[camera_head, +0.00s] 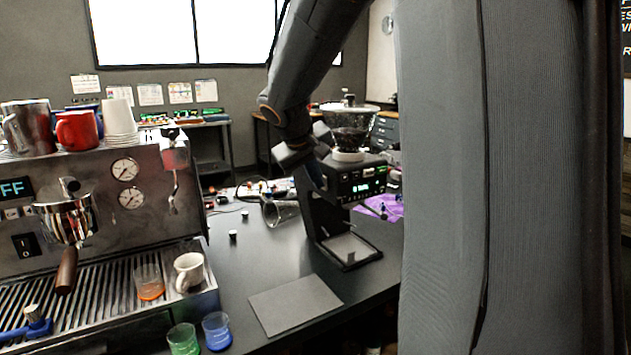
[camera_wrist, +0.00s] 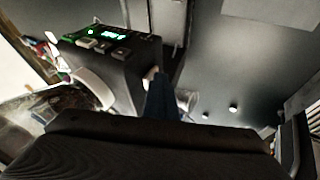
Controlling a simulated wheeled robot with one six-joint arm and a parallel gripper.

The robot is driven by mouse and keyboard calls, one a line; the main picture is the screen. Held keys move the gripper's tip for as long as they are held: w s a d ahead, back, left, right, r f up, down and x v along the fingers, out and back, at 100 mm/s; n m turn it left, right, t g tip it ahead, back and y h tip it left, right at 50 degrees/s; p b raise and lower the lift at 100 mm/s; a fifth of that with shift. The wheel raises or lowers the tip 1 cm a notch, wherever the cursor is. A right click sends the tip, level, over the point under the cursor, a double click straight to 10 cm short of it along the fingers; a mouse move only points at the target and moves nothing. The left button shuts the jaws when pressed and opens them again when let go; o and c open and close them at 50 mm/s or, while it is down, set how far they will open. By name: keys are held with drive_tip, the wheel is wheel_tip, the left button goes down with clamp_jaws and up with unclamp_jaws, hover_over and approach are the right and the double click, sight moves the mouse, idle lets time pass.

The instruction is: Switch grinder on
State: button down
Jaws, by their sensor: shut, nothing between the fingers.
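The grinder (camera_head: 362,185) is a black box with a clear bean hopper (camera_head: 348,125) on top, standing on the dark counter. Its front panel shows a lit display and a green light, also visible in the wrist view (camera_wrist: 128,50), along with several buttons. My gripper (camera_head: 317,182) is shut and empty, at the grinder's left side. In the wrist view its dark blue fingertips (camera_wrist: 158,84) are close to a small pale knob (camera_wrist: 150,74) on the grinder's side. I cannot tell whether they touch it.
An espresso machine (camera_head: 100,190) with cups on top stands at the left. Small green (camera_head: 183,339) and blue (camera_head: 217,331) cups stand at the counter's front. A grey mat (camera_head: 295,304) lies in front of the grinder. A glass vessel (camera_head: 280,210) lies behind, left of the grinder.

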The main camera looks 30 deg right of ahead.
drive_tip(key=shift+r, duration=0.6)
drive_tip(key=w+a+f+b+v, duration=0.1)
drive_tip(key=a+b+v, duration=0.1)
drive_tip(key=v, duration=1)
drive_tip(key=shift+a+b, duration=0.3)
drive_tip(key=shift+b, duration=0.2)
drive_tip(key=shift+s+a+f+p, duration=0.1)
drive_tip(key=shift+p, duration=0.3)
